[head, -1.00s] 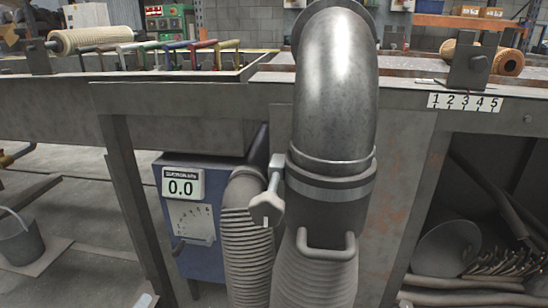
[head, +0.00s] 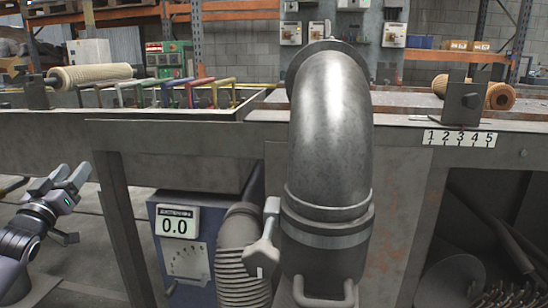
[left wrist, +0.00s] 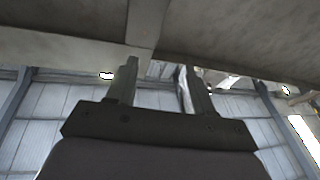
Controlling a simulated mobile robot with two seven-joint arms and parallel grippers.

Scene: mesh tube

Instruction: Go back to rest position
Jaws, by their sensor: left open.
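My left gripper (head: 73,173) shows at the left of the head view, beside the bench and in front of its left leg. Its two fingers point up and to the right and stand apart with nothing between them. In the left wrist view the same gripper (left wrist: 162,70) has its fingers spread, with a grey beam above and the roof behind.
A large metal elbow pipe (head: 330,140) stands in front of the bench (head: 190,140). A ribbed hose (head: 243,262) and a blue box (head: 185,262) with a 0.0 display (head: 177,222) are beside it. Coloured handles (head: 180,92) line the bench's left part. Mesh rolls (head: 90,75) lie on top.

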